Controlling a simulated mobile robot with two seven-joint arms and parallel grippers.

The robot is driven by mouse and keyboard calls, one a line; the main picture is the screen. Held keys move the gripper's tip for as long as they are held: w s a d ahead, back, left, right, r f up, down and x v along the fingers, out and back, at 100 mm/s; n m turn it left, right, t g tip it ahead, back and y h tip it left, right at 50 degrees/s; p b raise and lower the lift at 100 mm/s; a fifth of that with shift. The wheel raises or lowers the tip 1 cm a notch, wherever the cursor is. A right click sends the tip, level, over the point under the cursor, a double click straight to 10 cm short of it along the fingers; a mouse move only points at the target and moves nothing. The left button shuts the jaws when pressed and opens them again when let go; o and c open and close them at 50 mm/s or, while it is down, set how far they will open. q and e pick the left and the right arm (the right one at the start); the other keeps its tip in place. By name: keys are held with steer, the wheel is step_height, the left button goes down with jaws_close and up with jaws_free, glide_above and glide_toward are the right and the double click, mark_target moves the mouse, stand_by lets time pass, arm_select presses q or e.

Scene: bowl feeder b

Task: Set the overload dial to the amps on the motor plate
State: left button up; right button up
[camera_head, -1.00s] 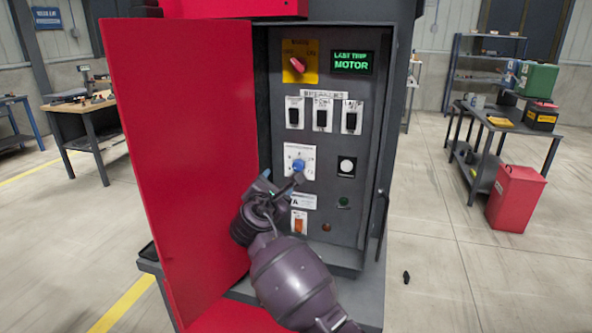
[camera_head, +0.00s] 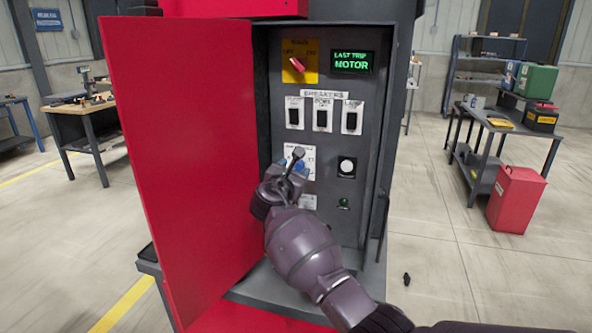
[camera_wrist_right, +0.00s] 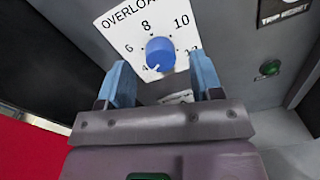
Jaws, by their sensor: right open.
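The overload dial is a blue round knob (camera_wrist_right: 160,54) on a white scale plate (camera_wrist_right: 108,22), numbered 4 to 12, in the right wrist view. A pale mark on the knob's lower edge seems to lie near the 4. My right gripper (camera_wrist_right: 161,84) is open, with one blue finger on each side of the knob, apart from it in the picture. In the head view my right gripper (camera_head: 293,166) covers most of the dial; part of the scale plate (camera_head: 309,153) shows. No motor plate can be made out. My left gripper is out of view.
The cabinet's red door (camera_head: 180,150) stands open on the left. Above the dial are three breakers (camera_head: 322,119), a red rotary switch (camera_head: 297,65) and a green-lit display reading LAST TRIP MOTOR (camera_head: 352,62). A white button (camera_head: 346,167) and green lamp (camera_wrist_right: 270,68) are to the right.

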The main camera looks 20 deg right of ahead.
steer(key=shift+x, duration=1)
steer(key=shift+c, duration=0.4)
steer(key=c, duration=0.9)
steer(key=shift+o, duration=0.2)
